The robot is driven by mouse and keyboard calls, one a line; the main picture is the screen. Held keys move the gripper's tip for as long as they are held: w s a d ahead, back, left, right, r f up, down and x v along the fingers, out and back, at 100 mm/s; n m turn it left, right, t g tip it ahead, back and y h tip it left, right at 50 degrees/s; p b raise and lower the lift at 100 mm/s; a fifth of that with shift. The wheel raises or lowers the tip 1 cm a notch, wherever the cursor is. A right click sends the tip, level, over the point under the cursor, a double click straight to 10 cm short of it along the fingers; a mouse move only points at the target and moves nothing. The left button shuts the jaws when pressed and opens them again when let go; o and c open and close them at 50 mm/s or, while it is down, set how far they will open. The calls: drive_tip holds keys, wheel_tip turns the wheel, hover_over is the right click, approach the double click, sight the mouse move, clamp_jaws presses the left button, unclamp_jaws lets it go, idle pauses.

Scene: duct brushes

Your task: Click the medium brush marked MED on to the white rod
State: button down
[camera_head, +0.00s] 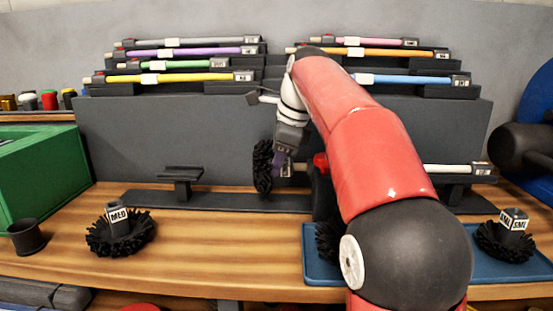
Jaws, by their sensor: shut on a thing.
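A black brush marked MED (118,221) sits on the wooden bench at the left, hub up, apart from my gripper. The white rod (446,168) lies level on a dark stand at the right, with a label at its right end; my red arm hides much of it. My gripper (281,157) points down near the rod's left side and is shut on another black brush (262,167), held with its bristle disc upright. That brush's marking is not readable. I cannot tell whether it touches the rod.
A brush marked SML (512,220) sits at the right. Another brush (327,241) is partly hidden on the blue tray (309,268). An empty stand (182,178), a dark cup (26,237) and a green box (45,165) are at the left. Coloured rods lie on racks behind.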

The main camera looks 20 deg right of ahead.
drive_tip(key=shift+s+d+p, duration=0.2)
drive_tip(key=shift+s+d, duration=0.05)
drive_tip(key=shift+d, duration=0.45)
drive_tip(key=shift+s+d+p, duration=0.15)
drive_tip(key=shift+s+d, duration=0.05)
drive_tip(key=shift+d, duration=0.5)
drive_tip(key=c, duration=1)
unclamp_jaws()
